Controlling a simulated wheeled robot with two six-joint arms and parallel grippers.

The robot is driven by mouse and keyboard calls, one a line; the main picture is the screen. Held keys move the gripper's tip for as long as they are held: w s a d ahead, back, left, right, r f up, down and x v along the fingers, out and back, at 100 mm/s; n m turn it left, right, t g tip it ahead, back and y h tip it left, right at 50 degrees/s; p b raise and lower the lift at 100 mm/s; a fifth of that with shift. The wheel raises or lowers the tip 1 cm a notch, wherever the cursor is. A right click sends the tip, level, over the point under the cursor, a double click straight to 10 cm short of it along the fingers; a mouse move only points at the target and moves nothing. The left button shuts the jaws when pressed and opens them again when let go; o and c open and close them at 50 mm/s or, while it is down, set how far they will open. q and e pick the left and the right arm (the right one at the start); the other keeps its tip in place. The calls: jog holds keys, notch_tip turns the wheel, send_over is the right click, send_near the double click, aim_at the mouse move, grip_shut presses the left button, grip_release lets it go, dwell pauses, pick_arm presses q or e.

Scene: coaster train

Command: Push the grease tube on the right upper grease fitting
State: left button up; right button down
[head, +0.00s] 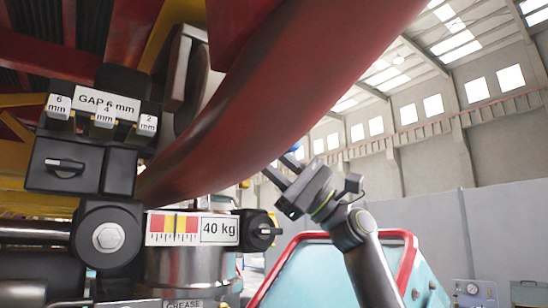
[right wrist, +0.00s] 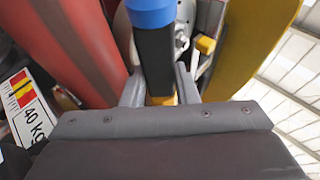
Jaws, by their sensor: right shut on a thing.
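The grease tube (right wrist: 154,55) is a black cylinder with a blue end and a brass-coloured part low between my fingers. It stands roughly upright in the right wrist view. My right gripper (right wrist: 159,88) is shut on it. In the head view my right gripper (head: 281,167) is raised beside the curved red tube, and a bit of blue (head: 297,149) shows at its fingers. A small yellow piece (right wrist: 206,45) beside a metal bolt lies just right of the tube in the right wrist view; I cannot tell if it is a grease fitting. My left gripper is out of view.
A thick red curved tube (head: 290,90) crosses the head view. At left stand a black gauge block labelled GAP (head: 85,160) and a 40 kg scale (head: 193,229). A yellow beam (right wrist: 255,45) is close on the right in the wrist view. Open hall lies to the right.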

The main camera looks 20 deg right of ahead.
dwell(0.7)
jog(key=shift+s+f, duration=0.1)
jog(key=shift+s, duration=0.05)
dwell(0.4)
jog(key=shift+s+d+b, duration=0.15)
jog(key=shift+s+b, duration=0.25)
jog(key=shift+b, duration=0.2)
jog(key=shift+s+d+b, duration=0.3)
jog(key=shift+s+b, duration=0.2)
jog(key=shift+s, duration=0.35)
jog(key=shift+s+d+b, duration=0.3)
jog(key=shift+s+b, duration=0.2)
jog(key=shift+s, duration=0.3)
jog(key=shift+s+d+b, duration=0.25)
jog(key=shift+s+b, duration=0.05)
jog(key=shift+s, duration=0.3)
jog(key=shift+s+d+b, duration=0.2)
jog(key=shift+s+b, duration=0.05)
jog(key=shift+s, duration=0.35)
jog(key=shift+w, duration=0.1)
